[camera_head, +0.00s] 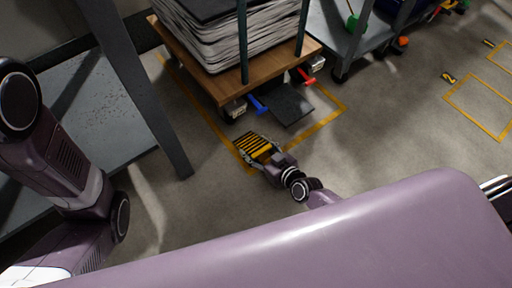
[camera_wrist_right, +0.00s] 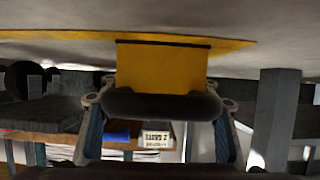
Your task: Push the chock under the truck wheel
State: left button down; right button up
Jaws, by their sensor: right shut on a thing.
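The chock (camera_head: 252,146) is a yellow and black striped wedge on the floor, at the corner of a yellow floor marking. My right gripper (camera_head: 268,156) is shut on it from the near side. In the right wrist view the chock's yellow face (camera_wrist_right: 160,68) shows between the fingers. The truck (camera_head: 262,70) is a wooden platform loaded with stacked grey sheets. Its near wheel (camera_head: 235,109) stands beyond the chock, with a visible gap of floor between them. My left arm is at the left, with its gripper out of view.
A grey rack post (camera_head: 150,100) stands left of the chock. A grey cart (camera_head: 350,42) is at the back right. Floor to the right is clear.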

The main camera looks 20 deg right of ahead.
jog(key=o, duration=1.7)
jog(key=shift+c, duration=0.2)
jog(key=shift+f, duration=0.1)
jog(key=v, duration=1.2)
